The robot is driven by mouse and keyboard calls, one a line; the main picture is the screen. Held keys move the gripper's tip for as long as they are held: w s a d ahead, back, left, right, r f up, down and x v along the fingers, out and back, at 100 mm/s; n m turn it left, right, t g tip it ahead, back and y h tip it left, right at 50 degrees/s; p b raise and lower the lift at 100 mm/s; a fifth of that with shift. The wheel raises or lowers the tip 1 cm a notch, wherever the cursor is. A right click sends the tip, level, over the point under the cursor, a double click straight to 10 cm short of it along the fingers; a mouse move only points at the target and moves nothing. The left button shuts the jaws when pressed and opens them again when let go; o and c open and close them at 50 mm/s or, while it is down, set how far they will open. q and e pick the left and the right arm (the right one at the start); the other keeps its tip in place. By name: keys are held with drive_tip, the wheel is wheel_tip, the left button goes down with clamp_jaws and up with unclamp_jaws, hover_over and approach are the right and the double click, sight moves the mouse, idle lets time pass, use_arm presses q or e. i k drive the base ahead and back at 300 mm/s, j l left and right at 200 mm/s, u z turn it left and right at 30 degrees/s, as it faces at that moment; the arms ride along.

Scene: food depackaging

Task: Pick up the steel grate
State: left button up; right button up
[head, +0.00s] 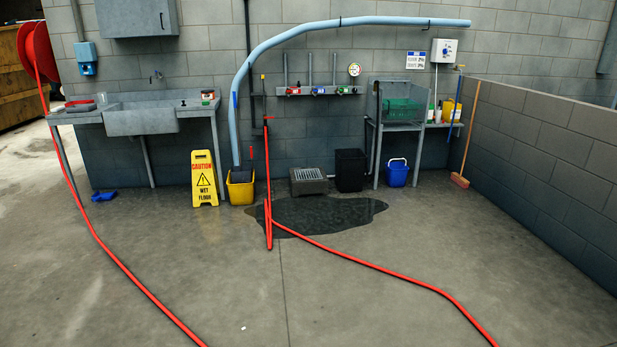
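The steel grate (308,174) looks like a grey slatted top on a low dark block (311,187) that stands on the floor against the back wall. It sits at the back edge of a dark wet patch, between a yellow bucket and a black bin. Neither of my grippers shows in the head view, so I cannot see what they hold.
A puddle (325,213) and a red hose (370,265) lie across the floor before the grate. A wet-floor sign (204,178), yellow bucket (240,188), black bin (350,170) and blue bucket (397,173) stand nearby. The front floor is mostly clear.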

sight(308, 173)
drive_tip(key=i+u, duration=0.25)
drive_tip(key=i, duration=5.4)
